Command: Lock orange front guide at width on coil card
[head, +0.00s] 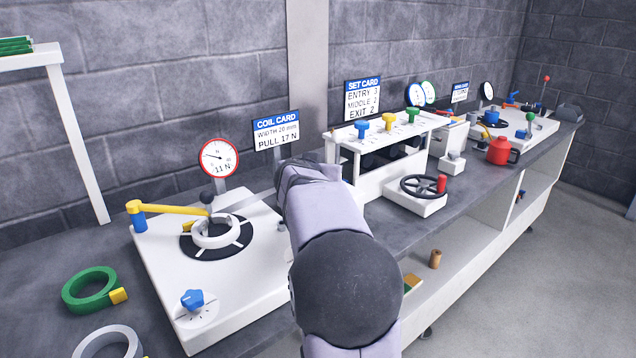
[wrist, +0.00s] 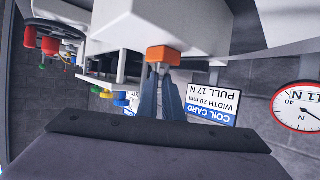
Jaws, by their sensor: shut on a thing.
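The orange front guide (wrist: 163,55) shows in the wrist view as a small block against a white housing. My gripper (wrist: 161,72) is shut on it, its two narrow fingers meeting at the guide's near side. Exactly where the fingertips touch is too small to tell. In the head view my own arm hides the gripper and the guide.
A red-rimmed dial (head: 218,158) reads 11 N beside a white coil base (head: 262,262) with a yellow arm (head: 170,208). The roller frame (head: 440,122), handwheel (head: 424,186) and red can (head: 499,151) stand to the right. A green coil (head: 84,290) lies front left.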

